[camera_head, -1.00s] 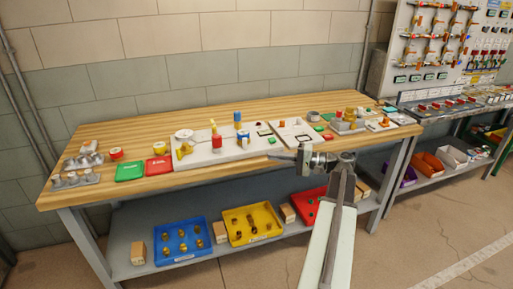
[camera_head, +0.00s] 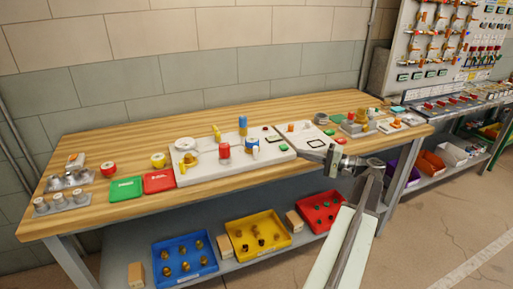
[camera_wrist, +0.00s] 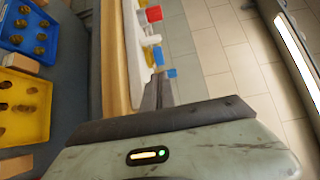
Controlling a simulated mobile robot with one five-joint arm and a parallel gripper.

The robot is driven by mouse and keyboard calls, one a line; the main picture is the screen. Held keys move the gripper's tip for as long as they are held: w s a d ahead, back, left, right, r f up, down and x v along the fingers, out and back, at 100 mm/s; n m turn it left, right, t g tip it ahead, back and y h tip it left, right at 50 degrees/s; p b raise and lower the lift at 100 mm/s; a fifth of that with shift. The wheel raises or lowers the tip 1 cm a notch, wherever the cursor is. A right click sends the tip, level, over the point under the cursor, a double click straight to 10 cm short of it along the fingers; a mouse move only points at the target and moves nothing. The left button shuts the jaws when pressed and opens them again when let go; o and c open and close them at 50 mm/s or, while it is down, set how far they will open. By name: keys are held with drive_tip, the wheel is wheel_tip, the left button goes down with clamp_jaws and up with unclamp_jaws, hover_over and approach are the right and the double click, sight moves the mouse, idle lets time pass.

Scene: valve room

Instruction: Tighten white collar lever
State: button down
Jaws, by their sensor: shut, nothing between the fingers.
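A white board (camera_head: 205,174) on the bench carries several fittings: a white round disc (camera_head: 184,144), a yellow lever-like part, a red-capped fitting (camera_head: 223,151), a blue-and-white fitting (camera_head: 252,146) and a tall blue post (camera_head: 242,122). I cannot tell which one is the white collar lever. My gripper (camera_head: 331,155) is shut and empty near the bench's front edge, right of the board and apart from its fittings. In the wrist view my fingers (camera_wrist: 157,92) point toward the board's edge, where red (camera_wrist: 152,14), white and blue parts stick out.
A second white panel (camera_head: 300,137) lies right of the board, close to my gripper. Green (camera_head: 125,188) and red (camera_head: 159,181) trays are at left. Blue (camera_head: 184,262), yellow (camera_head: 258,236) and red (camera_head: 318,212) bins stand on the lower shelf. Floor is clear at right.

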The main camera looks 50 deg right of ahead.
approach(255, 151)
drive_tip(key=w+d, duration=0.4)
drive_tip(key=shift+w+r, duration=0.15)
drive_tip(key=shift+w, duration=0.05)
drive_tip(key=w+a, duration=0.2)
drive_tip(key=a, duration=0.1)
drive_tip(key=shift+a, duration=0.1)
drive_tip(key=shift+w+a, duration=0.15)
drive_tip(key=shift+a, duration=0.2)
